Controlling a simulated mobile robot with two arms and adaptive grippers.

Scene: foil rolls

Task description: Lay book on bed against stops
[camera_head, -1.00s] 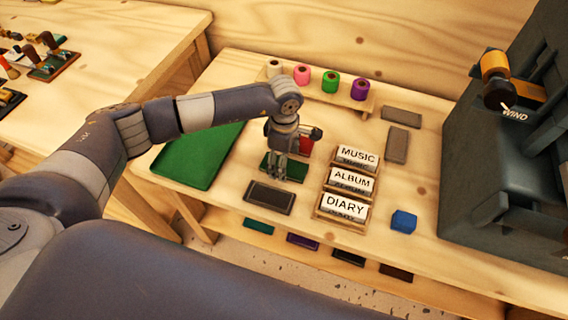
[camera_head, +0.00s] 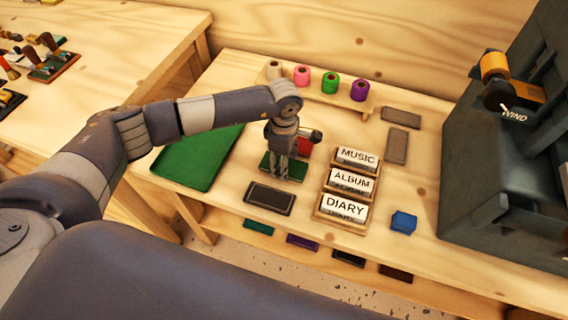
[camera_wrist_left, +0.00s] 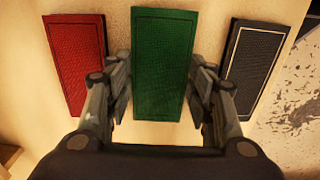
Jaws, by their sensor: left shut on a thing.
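A green book (camera_head: 294,171) lies on the table between a red book (camera_head: 305,147) and a dark book (camera_head: 270,198). My left gripper (camera_head: 283,172) is over the green book, pointing down, with its fingers on either side. In the left wrist view the green book (camera_wrist_left: 162,65) is upright in the frame between the fingers (camera_wrist_left: 163,108), and my gripper is shut on it. The red book (camera_wrist_left: 76,62) is to its left and the dark book (camera_wrist_left: 258,65) to its right. A dark grey machine (camera_head: 490,215) marked WIND stands at the right; I cannot make out its stops. My right gripper is not in view.
A label rack (camera_head: 341,219) reading MUSIC, ALBUM and DIARY stands right of the books, with a blue block (camera_head: 403,222) beside it. Coloured rolls stand on a wooden rack (camera_head: 345,101) behind. A green mat (camera_head: 195,160) lies left. Two grey slabs (camera_head: 397,145) lie before the machine.

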